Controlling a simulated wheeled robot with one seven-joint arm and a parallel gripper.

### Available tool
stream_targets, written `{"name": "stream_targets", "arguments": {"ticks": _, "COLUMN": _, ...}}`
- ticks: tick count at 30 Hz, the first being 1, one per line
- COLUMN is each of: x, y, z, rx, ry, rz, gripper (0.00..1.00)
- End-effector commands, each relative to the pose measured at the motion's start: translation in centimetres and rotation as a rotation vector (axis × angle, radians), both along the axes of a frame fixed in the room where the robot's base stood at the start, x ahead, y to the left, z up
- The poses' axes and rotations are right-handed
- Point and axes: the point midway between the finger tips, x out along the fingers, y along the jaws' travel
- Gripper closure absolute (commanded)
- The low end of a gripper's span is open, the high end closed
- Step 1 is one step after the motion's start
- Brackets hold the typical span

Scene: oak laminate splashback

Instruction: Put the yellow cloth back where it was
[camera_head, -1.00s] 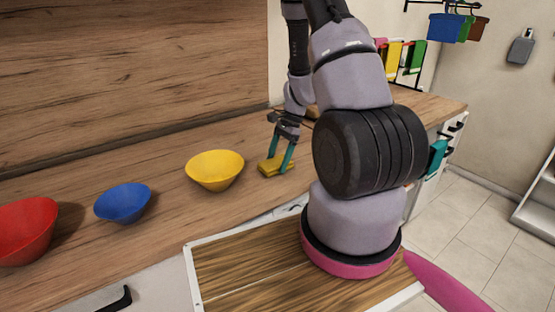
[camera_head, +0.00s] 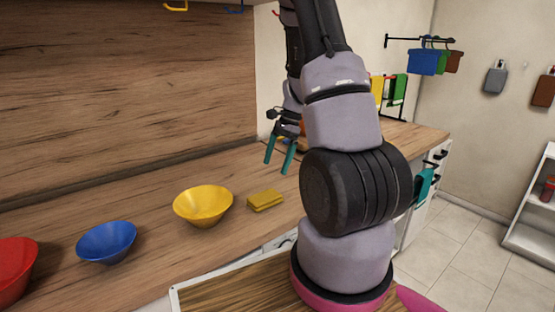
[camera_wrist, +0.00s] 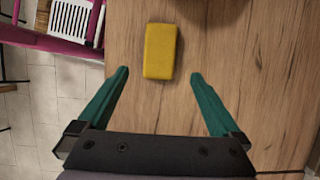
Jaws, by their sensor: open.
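A small yellow block-like piece (camera_head: 265,200), a folded cloth or a sponge, lies flat on the wooden counter just right of the yellow bowl. It also shows in the wrist view (camera_wrist: 160,52), beyond and between the fingertips. My gripper (camera_head: 278,167) is open and empty, raised above the counter behind the yellow piece and apart from it. Its two teal fingers are spread in the wrist view (camera_wrist: 160,74). Another yellow cloth (camera_head: 377,88) hangs on a rack at the back, partly hidden by my arm.
A yellow bowl (camera_head: 203,206), a blue bowl (camera_head: 106,242) and a red bowl (camera_head: 14,270) stand in a row on the counter (camera_head: 150,205). A green cloth (camera_head: 398,88) hangs on the rack. A teal cloth (camera_head: 423,185) hangs at the cabinet front.

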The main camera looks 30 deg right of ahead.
Motion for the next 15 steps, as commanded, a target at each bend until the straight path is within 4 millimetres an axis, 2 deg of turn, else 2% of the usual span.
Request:
{"name": "stream_targets", "arguments": {"ticks": 5, "x": 0.1, "y": 0.1, "z": 2.0, "rx": -0.002, "ry": -0.026, "rz": 0.021, "gripper": 0.00}}
{"name": "stream_targets", "arguments": {"ticks": 7, "x": 0.0, "y": 0.8, "z": 3.8, "rx": -0.006, "ry": -0.068, "rz": 0.059, "gripper": 0.00}}
{"name": "stream_targets", "arguments": {"ticks": 11, "x": -0.7, "y": 2.8, "z": 8.9, "rx": -0.026, "ry": -0.191, "rz": 0.170, "gripper": 0.00}}
{"name": "stream_targets", "arguments": {"ticks": 15, "x": -2.6, "y": 5.3, "z": 14.6, "rx": -0.069, "ry": -0.344, "rz": 0.319, "gripper": 0.00}}
